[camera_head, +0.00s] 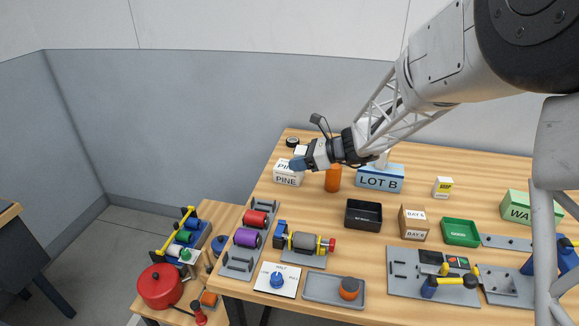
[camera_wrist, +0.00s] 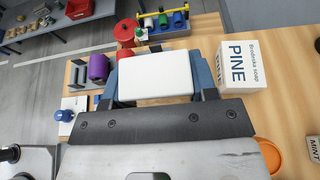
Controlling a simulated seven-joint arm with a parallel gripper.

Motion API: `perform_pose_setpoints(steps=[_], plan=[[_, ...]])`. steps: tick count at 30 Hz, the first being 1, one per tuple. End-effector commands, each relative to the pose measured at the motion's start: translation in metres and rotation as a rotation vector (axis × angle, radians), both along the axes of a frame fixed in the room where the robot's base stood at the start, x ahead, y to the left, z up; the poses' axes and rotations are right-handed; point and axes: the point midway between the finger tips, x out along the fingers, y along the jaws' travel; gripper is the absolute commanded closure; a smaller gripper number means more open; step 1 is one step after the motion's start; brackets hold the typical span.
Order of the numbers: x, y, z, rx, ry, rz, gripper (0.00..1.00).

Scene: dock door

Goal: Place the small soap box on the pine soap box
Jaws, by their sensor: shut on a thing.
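The pine soap box (camera_head: 287,177) is a white box lettered PINE, standing at the left back of the wooden table. It also shows in the wrist view (camera_wrist: 242,66), just right of my gripper's fingers. My gripper (camera_head: 299,161) is shut on a small plain white box (camera_wrist: 157,76), which I take for the small soap box. Its blue fingers grip it on two opposite sides, and no lettering shows on the face in view. In the head view my fingers overlap the top of the pine box; whether they touch it I cannot tell.
An orange cylinder (camera_head: 333,179) stands close to the right of the pine box, with the blue LOT B box (camera_head: 380,178) beyond it. A dark tape roll (camera_head: 292,142) lies behind. A black tray (camera_head: 363,214) and a rack of coloured spools (camera_head: 243,244) are nearer the front.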

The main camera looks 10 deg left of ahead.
Motion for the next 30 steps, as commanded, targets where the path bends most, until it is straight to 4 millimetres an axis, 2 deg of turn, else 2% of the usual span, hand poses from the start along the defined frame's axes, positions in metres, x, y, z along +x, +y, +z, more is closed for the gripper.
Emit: perform_pose_setpoints(steps=[1, 3, 8, 23, 30], plan=[[0.0, -0.001, -0.012, -0.002, 0.006, -0.001, 0.73], [0.0, -0.001, -0.022, -0.002, 0.005, -0.002, 0.73], [0.0, -0.001, -0.036, -0.001, 0.003, -0.003, 0.73], [0.003, 0.0, -0.039, -0.001, 0.003, -0.003, 0.73], [0.022, 0.009, -0.041, -0.001, 0.003, -0.003, 0.73]])
